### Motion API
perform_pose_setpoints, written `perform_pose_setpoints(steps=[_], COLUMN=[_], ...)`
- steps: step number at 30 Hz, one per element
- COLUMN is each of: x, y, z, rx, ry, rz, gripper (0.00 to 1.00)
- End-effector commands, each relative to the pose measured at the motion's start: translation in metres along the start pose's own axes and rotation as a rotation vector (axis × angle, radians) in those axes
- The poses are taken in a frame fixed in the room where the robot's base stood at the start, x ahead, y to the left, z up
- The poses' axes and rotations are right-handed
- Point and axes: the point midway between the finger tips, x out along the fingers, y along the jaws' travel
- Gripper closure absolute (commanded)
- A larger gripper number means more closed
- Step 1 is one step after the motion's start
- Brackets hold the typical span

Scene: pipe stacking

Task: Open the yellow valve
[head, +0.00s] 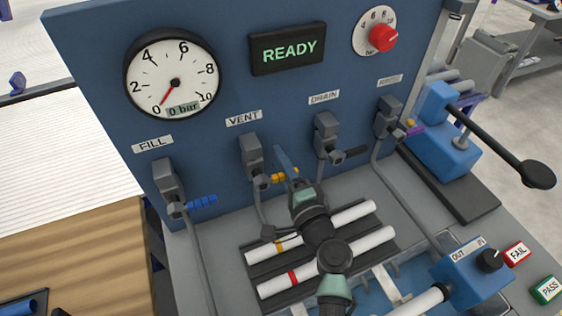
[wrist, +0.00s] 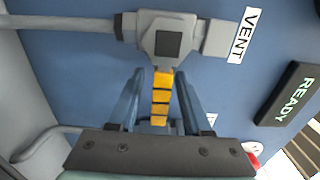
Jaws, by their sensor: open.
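The yellow valve (head: 252,153) is the grey one under the VENT label on the blue panel. Its yellow ribbed handle (head: 291,175) sticks out to the right, partly hidden by my gripper in the head view. My gripper (head: 283,158) is open at the handle. In the wrist view the yellow handle (wrist: 161,98) lies between the two blue fingers of my gripper (wrist: 160,76), with a gap visible on each side. The grey valve body (wrist: 166,38) is just beyond the fingertips.
The FILL valve with its blue handle (head: 202,201) is to the left, the DRAIN valve with a black handle (head: 352,151) to the right. A gauge (head: 172,77) reads 0 bar and a display (head: 288,48) reads READY. White pipes (head: 355,217) lie below my arm.

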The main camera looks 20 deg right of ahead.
Motion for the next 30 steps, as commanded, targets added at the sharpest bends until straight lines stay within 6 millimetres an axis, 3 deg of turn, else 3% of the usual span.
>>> perform_pose_setpoints(steps=[3,11,30], x=[-0.0002,-0.0005,-0.0008], y=[0.0,0.0,0.0002], z=[-0.0001,-0.0002,-0.0005], rx=[0.0,0.0,0.0], ry=[0.0,0.0,0.001], rz=[0.0,0.0,0.0], gripper=[0.55,1.0,1.0])
